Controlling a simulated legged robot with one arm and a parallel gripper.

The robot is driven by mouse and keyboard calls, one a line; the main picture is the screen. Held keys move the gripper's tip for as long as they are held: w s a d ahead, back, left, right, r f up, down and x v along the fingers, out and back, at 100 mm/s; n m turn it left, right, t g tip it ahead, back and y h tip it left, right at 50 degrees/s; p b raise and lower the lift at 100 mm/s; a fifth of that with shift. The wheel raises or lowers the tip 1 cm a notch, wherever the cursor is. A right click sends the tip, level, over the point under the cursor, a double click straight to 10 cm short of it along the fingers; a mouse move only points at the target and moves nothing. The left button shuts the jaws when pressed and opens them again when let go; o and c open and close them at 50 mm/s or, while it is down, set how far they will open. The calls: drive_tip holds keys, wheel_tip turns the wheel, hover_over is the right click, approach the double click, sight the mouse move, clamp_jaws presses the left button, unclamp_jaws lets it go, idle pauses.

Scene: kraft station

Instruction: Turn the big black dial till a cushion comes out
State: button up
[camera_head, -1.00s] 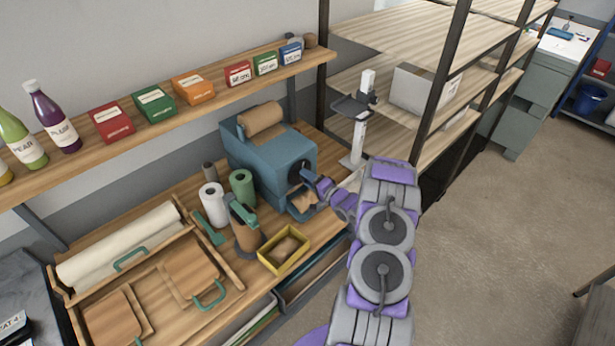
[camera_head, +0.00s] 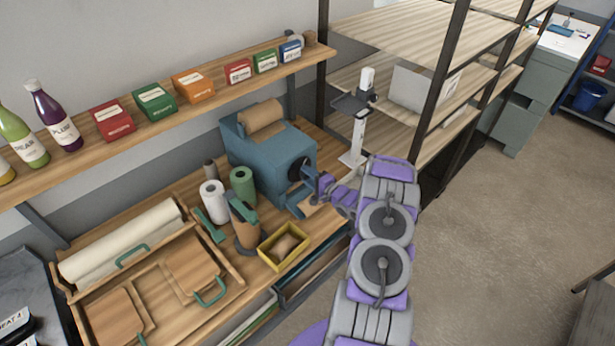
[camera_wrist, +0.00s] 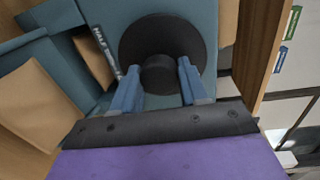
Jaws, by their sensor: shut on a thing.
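The teal-blue machine (camera_head: 265,150) stands on the wooden bench with a brown paper roll (camera_head: 262,116) on top. Its big black dial (camera_head: 297,168) is on the end facing my arm. In the wrist view the round dial (camera_wrist: 162,40) has a black centre knob (camera_wrist: 158,75). My gripper (camera_wrist: 158,88) is shut on this knob, one blue finger on each side. My gripper also shows at the dial in the head view (camera_head: 320,186). Brown paper (camera_wrist: 92,55) shows in the machine's opening beside the dial. A brown piece (camera_wrist: 38,100) lies lower left of it.
A yellow bin (camera_head: 268,262) holding a brown crumpled piece stands left of my arm. A tape dispenser (camera_head: 245,225) and green and white rolls stand beside the machine. A white stand (camera_head: 358,140) and shelving are behind. Open floor lies right.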

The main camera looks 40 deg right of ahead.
drive_tip(key=o, duration=0.7)
drive_tip(key=shift+s+d+f, duration=0.1)
drive_tip(key=shift+d+f, duration=0.05)
drive_tip(key=o, duration=0.4)
drive_tip(key=shift+d, duration=0.3)
drive_tip(key=shift+c, duration=0.2)
drive_tip(key=s+d+r+b, duration=0.1)
drive_tip(key=s+b, duration=0.1)
drive_tip(key=s, duration=1.5)
drive_tip(key=shift+d, duration=0.25)
drive_tip(key=shift+d+r, duration=0.1)
